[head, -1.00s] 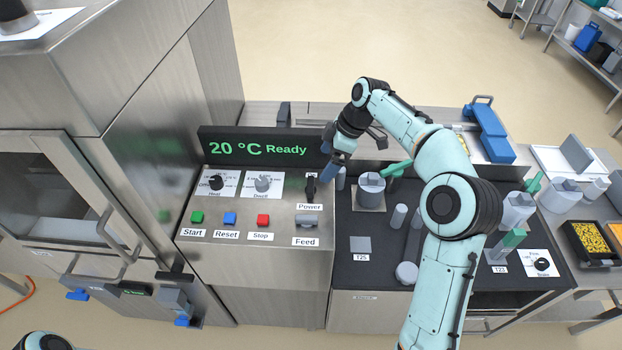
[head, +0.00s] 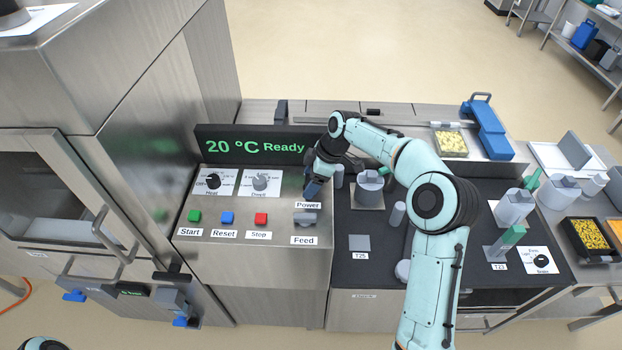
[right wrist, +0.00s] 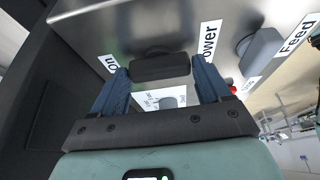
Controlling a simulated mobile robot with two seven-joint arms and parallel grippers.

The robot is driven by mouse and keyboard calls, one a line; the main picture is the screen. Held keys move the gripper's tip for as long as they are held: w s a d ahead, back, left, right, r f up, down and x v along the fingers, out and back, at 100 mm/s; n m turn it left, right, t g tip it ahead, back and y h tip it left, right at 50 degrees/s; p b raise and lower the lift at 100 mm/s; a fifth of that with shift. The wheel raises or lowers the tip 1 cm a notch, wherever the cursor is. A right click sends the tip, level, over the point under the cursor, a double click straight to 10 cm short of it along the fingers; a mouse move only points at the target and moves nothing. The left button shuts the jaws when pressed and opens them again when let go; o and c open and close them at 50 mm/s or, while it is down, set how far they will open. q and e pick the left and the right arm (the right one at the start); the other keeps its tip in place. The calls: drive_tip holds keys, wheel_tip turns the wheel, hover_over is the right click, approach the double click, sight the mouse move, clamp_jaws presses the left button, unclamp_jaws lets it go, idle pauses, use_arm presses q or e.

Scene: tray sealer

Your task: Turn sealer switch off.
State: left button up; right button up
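The sealer's Power switch, a black handle (right wrist: 160,66), shows in the right wrist view between the fingertips of my right gripper (right wrist: 161,74). The fingers are spread, one on each side of the handle; I cannot tell whether they touch it. In the head view my right gripper (head: 311,187) is over the switch just above the Power label (head: 308,206) and hides the handle. The display (head: 255,146) reads "20 °C Ready" in green. My left gripper is out of view.
Green (head: 194,216), blue (head: 228,218) and red (head: 261,219) buttons sit left of the grey Feed switch (head: 305,219). The Heat knob (head: 213,181) and Dwell knob (head: 261,183) are behind them.

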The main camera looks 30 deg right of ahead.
drive_tip(key=c, duration=0.5)
drive_tip(key=shift+s+f+m+t+h+b, duration=0.1)
drive_tip(key=shift+m+t+h+b, duration=0.25)
drive_tip(key=shift+m+b, duration=0.75)
drive_tip(key=m+t+h+b, duration=0.1)
drive_tip(key=m, duration=0.3)
drive_tip(key=shift+a, duration=0.15)
drive_tip(key=m+h, duration=0.1)
drive_tip(key=m, duration=0.1)
drive_tip(key=shift+m, duration=0.4)
drive_tip(key=m, duration=0.1)
drive_tip(key=m+h+b, duration=0.1)
drive_tip(key=m, duration=0.1)
drive_tip(key=shift+a+m+t+h, duration=0.15)
drive_tip(key=shift+m+t+h, duration=0.1)
drive_tip(key=shift+m, duration=0.05)
use_arm(q)
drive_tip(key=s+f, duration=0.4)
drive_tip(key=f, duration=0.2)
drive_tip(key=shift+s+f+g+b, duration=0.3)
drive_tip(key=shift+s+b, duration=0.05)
drive_tip(key=shift+b, duration=0.1)
use_arm(e)
drive_tip(key=m+h, duration=0.1)
drive_tip(key=m, duration=0.1)
drive_tip(key=m+h, duration=0.1)
drive_tip(key=m, duration=0.2)
drive_tip(key=shift+a, duration=0.1)
drive_tip(key=shift+m+g, duration=0.4)
drive_tip(key=shift+g, duration=0.1)
